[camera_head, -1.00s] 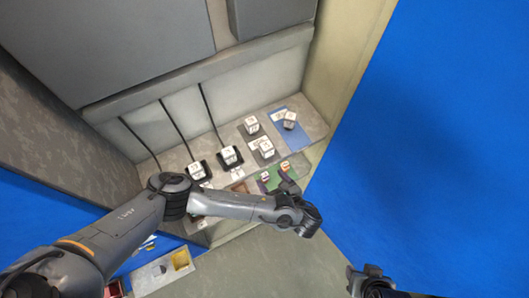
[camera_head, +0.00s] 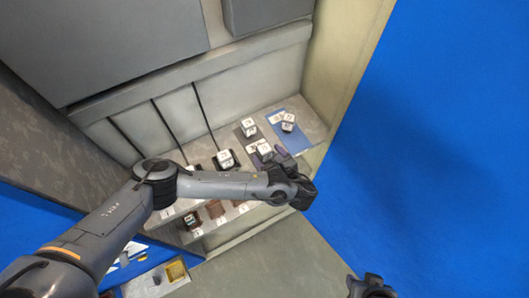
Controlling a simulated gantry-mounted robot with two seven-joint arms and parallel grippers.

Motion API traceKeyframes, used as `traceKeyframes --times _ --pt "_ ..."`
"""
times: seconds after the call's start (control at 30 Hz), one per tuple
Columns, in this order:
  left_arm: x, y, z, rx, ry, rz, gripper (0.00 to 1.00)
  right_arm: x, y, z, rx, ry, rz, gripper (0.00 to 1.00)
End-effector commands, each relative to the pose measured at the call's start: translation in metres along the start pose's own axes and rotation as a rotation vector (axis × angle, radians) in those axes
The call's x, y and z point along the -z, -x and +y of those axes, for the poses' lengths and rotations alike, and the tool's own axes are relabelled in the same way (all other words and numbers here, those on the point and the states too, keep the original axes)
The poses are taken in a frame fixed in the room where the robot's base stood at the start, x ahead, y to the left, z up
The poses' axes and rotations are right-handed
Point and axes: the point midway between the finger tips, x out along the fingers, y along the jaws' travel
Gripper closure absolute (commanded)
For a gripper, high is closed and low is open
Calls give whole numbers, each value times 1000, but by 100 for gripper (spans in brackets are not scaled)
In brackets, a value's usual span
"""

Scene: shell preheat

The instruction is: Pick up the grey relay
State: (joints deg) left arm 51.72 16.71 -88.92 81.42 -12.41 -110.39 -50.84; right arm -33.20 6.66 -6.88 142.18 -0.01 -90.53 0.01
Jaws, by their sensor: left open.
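I cannot tell for sure which block is the grey relay. Small whitish-grey blocks with printed labels stand on the shelf. One block (camera_head: 248,127) is on a dark pad, another block (camera_head: 264,150) is just left of my left gripper, and a third block (camera_head: 288,126) is on a blue mat. My left gripper (camera_head: 283,156) is open over the shelf, its fingers pointing away from me towards the blocks. I see nothing held in it. My forearm hides part of the shelf. At the bottom edge, a dark end part of my right arm (camera_head: 370,287) shows, with its jaws unclear.
Another block sits in a black holder (camera_head: 225,160), with dark cords running up the back wall. Brown pieces (camera_head: 215,208) lie on the front of the shelf (camera_head: 240,230). A tray with a yellow compartment (camera_head: 176,271) is at lower left. Walls close the shelf's back and right.

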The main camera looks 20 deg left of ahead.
Motion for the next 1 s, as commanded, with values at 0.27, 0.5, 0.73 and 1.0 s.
traceKeyframes --times 0.27,0.5,0.73,1.0 --pt "4 -34 1 -2 2 -2 23 2 6 0 0 1 -1 57" --pt "5 -48 1 -1 1 0 23 1 6 1 -3 4 -2 57" --pt "5 -48 1 -1 1 0 30 1 6 2 -5 7 -3 57" --pt "5 -48 1 -1 1 0 71 1 6 2 -5 7 -3 57"
